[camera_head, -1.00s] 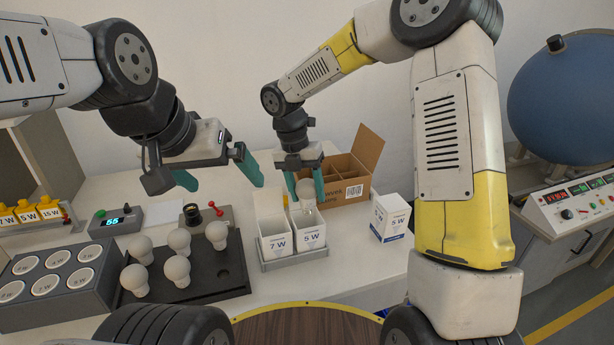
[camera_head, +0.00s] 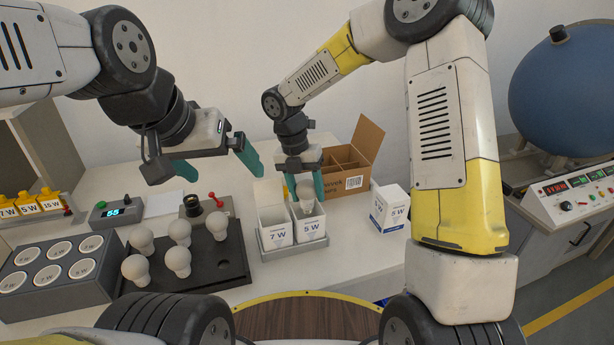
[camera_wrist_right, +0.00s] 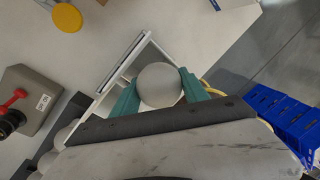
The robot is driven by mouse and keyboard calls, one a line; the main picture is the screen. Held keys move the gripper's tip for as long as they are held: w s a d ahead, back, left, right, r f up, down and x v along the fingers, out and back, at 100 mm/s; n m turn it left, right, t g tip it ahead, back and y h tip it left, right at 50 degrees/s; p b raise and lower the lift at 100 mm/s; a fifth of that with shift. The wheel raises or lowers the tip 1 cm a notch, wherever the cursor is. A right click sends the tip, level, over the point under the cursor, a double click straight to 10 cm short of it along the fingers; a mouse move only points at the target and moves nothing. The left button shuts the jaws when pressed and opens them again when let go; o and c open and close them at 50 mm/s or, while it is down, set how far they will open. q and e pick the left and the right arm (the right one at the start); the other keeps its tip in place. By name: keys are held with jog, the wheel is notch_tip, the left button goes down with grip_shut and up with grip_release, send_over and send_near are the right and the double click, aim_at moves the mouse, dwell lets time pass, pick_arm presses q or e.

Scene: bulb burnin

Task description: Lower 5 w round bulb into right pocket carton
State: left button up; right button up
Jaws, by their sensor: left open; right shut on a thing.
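Two open white cartons stand side by side in a grey holder: the left one marked 7 W (camera_head: 276,236), the right one marked 5 W (camera_head: 309,229). My right gripper (camera_head: 305,188) is shut on a white round bulb (camera_head: 306,196) at the mouth of the 5 W carton. In the right wrist view the bulb (camera_wrist_right: 160,84) sits between the green fingers, and its lower part is hidden. My left gripper (camera_head: 215,167) is open and empty, above and left of the cartons.
Several bulbs (camera_head: 180,232) stand on a black tray (camera_head: 228,262) left of the cartons. A grey socket block (camera_head: 60,290) is at far left. A closed 5 W box (camera_head: 390,210) stands right of the cartons, with a divided cardboard box (camera_head: 352,183) behind.

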aim_at(303, 182)
jog(key=shift+a+x, duration=0.2)
jog(key=shift+x, duration=0.85)
jog(key=o, duration=1.4)
jog(key=shift+f, duration=0.15)
jog(key=shift+o, duration=0.2)
jog(key=v, duration=0.6)
jog(key=shift+w+a+r, duration=0.1)
jog(key=shift+r, duration=0.15)
jog(key=shift+a+r, duration=0.1)
jog(key=shift+r, duration=0.5)
